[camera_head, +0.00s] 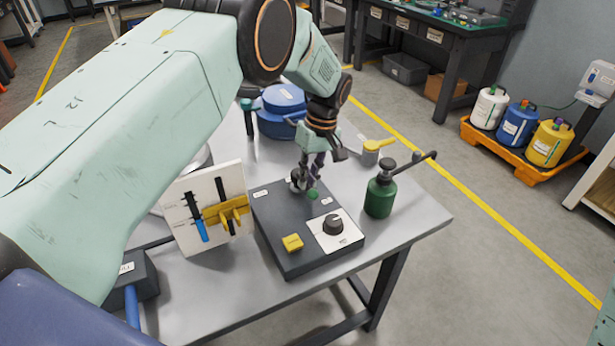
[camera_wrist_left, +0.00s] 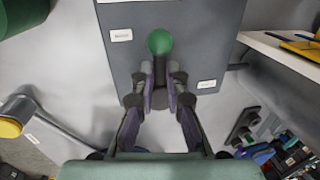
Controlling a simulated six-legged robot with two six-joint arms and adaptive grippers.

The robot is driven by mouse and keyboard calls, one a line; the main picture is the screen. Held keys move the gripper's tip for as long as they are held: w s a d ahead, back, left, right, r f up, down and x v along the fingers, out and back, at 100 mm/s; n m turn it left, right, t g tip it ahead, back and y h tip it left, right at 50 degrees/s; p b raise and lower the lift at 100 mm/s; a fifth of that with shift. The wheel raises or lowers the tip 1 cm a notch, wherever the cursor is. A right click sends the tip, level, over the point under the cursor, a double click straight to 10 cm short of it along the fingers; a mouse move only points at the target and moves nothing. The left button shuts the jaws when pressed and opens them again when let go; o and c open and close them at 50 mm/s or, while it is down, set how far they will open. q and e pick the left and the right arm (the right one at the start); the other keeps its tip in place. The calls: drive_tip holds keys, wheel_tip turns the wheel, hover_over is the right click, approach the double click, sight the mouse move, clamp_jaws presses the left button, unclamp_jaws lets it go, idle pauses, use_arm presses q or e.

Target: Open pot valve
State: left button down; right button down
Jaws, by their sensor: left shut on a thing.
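A dark grey control box (camera_head: 300,262) lies on the table, with a black dial (camera_head: 333,224) and a yellow button (camera_head: 292,243) at its near end. A round green knob (camera_wrist_left: 160,42) is at its far end. A blue lidded pot (camera_head: 284,98) stands behind the gripper. A small grey fitting with a yellow handle (camera_head: 378,146) stands to its right. I cannot tell which part is the pot valve. My right gripper is out of view.
A white upright board (camera_head: 180,192) with a yellow clamp (camera_head: 227,212) stands to the left. The table's (camera_head: 415,222) right corner is clear.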

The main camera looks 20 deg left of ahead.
use_arm(q)
drive_tip(key=shift+s+d+f, duration=0.1)
drive_tip(key=shift+s, duration=0.05)
drive_tip(key=c, duration=1.4)
unclamp_jaws()
drive_tip(key=shift+o, duration=0.2)
drive_tip(key=shift+w+r, duration=0.2)
drive_tip(key=shift+r, duration=0.15)
wheel_tip(320, 180, up, 11)
drive_tip(key=w+d, duration=0.1)
drive_tip(key=shift+w+d+r, duration=0.15)
drive_tip(key=shift+w+d, duration=0.1)
drive_tip(key=shift+w, duration=0.1)
